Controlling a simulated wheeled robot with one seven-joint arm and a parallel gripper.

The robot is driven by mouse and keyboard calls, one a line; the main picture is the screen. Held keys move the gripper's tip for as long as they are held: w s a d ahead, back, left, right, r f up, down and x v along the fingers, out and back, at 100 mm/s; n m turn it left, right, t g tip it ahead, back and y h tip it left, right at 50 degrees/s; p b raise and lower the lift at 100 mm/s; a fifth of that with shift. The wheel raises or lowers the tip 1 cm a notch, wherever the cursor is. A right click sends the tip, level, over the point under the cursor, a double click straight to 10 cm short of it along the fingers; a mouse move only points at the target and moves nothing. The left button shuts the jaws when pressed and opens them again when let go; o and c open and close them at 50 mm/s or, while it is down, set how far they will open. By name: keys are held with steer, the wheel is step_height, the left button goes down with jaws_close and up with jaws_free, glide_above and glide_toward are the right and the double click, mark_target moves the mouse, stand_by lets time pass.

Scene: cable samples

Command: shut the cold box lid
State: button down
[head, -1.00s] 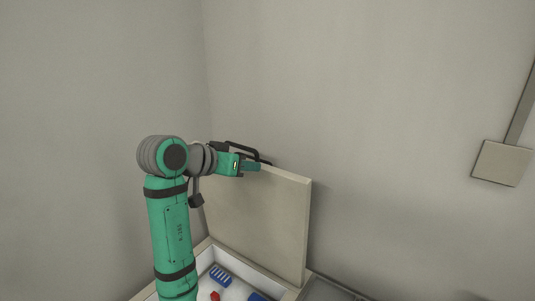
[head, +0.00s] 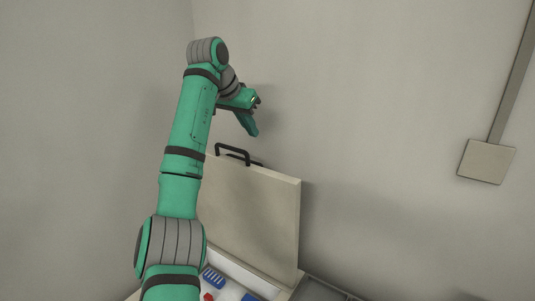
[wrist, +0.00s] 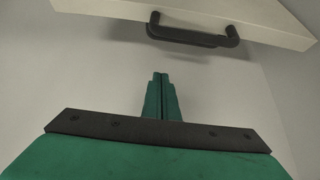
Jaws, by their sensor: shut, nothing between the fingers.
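The cold box lid (head: 255,217) is a beige slab standing upright, open, at the back of the box. A dark handle (head: 233,154) sits on its top edge; in the wrist view the handle (wrist: 190,37) and the lid edge (wrist: 270,22) show at the top. The cold box (head: 262,281) lies below, partly hidden by my arm and the frame's bottom edge. My gripper (head: 252,130) is shut and empty, above the handle and apart from it. Its closed green fingers show in the wrist view (wrist: 161,78).
Inside the box are blue racks (head: 213,278) and a red item (head: 208,296). Grey walls stand close behind and to the left. A wall plate with a conduit (head: 486,161) is at the right. A grey surface (head: 325,291) lies right of the box.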

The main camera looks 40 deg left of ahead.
steer(key=shift+w+a+f, duration=0.1)
steer(key=shift+w+f, duration=0.2)
steer(key=shift+f, duration=1.25)
steer(key=shift+w+f, duration=0.3)
steer(key=shift+f, duration=1.2)
steer(key=shift+w+a+f, duration=0.1)
steer(key=shift+w+f, duration=0.2)
steer(key=shift+f, duration=1.25)
